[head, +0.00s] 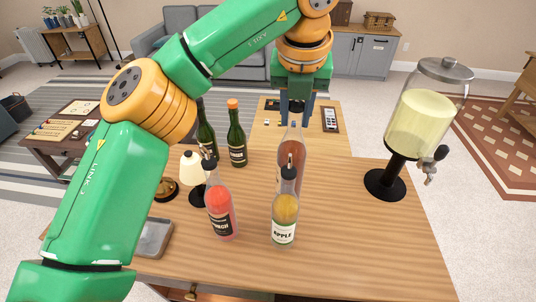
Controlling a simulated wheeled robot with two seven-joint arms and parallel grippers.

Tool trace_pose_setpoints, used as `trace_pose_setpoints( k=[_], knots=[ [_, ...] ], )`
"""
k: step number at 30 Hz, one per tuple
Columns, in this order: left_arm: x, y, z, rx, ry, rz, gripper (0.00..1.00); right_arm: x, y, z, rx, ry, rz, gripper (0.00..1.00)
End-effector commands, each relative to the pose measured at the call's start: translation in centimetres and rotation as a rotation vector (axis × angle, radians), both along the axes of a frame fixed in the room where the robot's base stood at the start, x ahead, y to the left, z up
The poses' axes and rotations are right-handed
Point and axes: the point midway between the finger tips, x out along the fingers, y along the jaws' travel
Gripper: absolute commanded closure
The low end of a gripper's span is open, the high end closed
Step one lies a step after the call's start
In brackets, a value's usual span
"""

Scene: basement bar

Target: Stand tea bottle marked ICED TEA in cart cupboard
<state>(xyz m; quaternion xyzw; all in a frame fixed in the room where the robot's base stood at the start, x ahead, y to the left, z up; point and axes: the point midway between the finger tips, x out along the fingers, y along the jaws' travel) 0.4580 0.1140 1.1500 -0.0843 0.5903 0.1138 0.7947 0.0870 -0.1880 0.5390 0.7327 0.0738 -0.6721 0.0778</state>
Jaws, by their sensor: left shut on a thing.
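My left gripper (293,106) points down at the far middle of the wooden top. It is shut on the neck of a tall clear bottle (291,160) with brownish-pink liquid, which is upright. The APPLE bottle in front hides its lower part, so I cannot read a label or tell whether its base touches the wood. No ICED TEA marking is readable on any bottle. Below the near edge of the wooden top (375,255), a small part of the cart front (215,294) shows; the cupboard inside is hidden. My right gripper is not in view.
A yellow APPLE bottle (285,212) and a red bottle (221,208) stand in front. Two dark green bottles (237,140) (205,130), a small lamp (192,168) and a grey tray (154,238) are left. A drink dispenser (420,125) stands right. The near right top is clear.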

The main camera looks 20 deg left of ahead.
Motion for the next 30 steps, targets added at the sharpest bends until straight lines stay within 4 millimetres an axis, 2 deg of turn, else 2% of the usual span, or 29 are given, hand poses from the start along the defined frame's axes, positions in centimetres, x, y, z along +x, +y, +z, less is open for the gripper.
trace_pose_setpoints(
  k=[7, 15, 22, 30],
  knots=[
    [-0.5, 3.4, -3.9, 0.001, 0.001, 0.000, 1.00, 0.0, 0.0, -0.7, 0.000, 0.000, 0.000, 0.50],
    [-0.7, 5.2, -6.1, 0.000, 0.000, 0.001, 1.00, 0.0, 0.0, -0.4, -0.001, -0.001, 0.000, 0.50],
    [-0.7, 5.1, -8.6, 0.000, 0.000, 0.000, 1.00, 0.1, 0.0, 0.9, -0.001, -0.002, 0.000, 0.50],
    [-0.7, 5.0, -9.0, -0.001, -0.001, 0.001, 1.00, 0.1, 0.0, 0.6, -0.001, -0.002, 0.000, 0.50]
  ],
)
